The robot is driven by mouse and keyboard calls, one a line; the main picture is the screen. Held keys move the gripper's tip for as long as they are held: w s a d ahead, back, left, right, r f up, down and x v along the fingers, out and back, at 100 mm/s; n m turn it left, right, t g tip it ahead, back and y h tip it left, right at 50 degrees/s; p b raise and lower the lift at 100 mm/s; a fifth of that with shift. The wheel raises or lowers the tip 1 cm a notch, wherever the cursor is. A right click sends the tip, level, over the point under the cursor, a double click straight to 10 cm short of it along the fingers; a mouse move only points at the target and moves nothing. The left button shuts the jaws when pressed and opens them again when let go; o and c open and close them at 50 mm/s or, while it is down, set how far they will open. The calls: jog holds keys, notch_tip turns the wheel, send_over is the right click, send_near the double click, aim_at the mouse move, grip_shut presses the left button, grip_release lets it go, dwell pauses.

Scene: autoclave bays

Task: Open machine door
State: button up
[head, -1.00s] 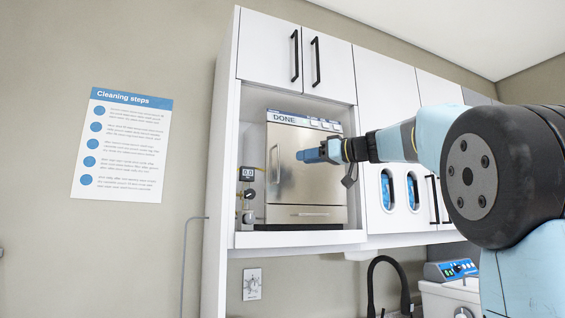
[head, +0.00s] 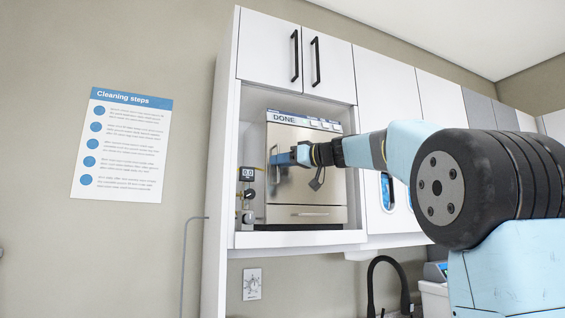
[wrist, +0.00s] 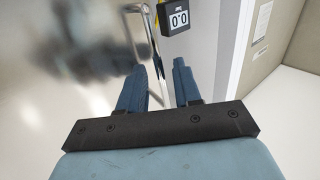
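The machine (head: 304,124) is a steel autoclave in a cabinet bay, with "DONE" on its top panel. Its brushed steel door (head: 318,190) looks shut. A vertical bar handle (head: 274,163) is at the door's left side. The handle (wrist: 154,55) also shows in the wrist view, running down between my blue fingers. My gripper (head: 276,159) is at the handle in the head view. In the wrist view my gripper (wrist: 160,82) is open, with one finger on each side of the bar and gaps visible. Whether a finger touches the bar cannot be told.
The bay's side wall (head: 232,160) stands just beyond. Upper cabinets (head: 297,50) sit above and a black faucet (head: 388,280) below.

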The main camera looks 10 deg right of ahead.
grip_shut()
dwell(1.2)
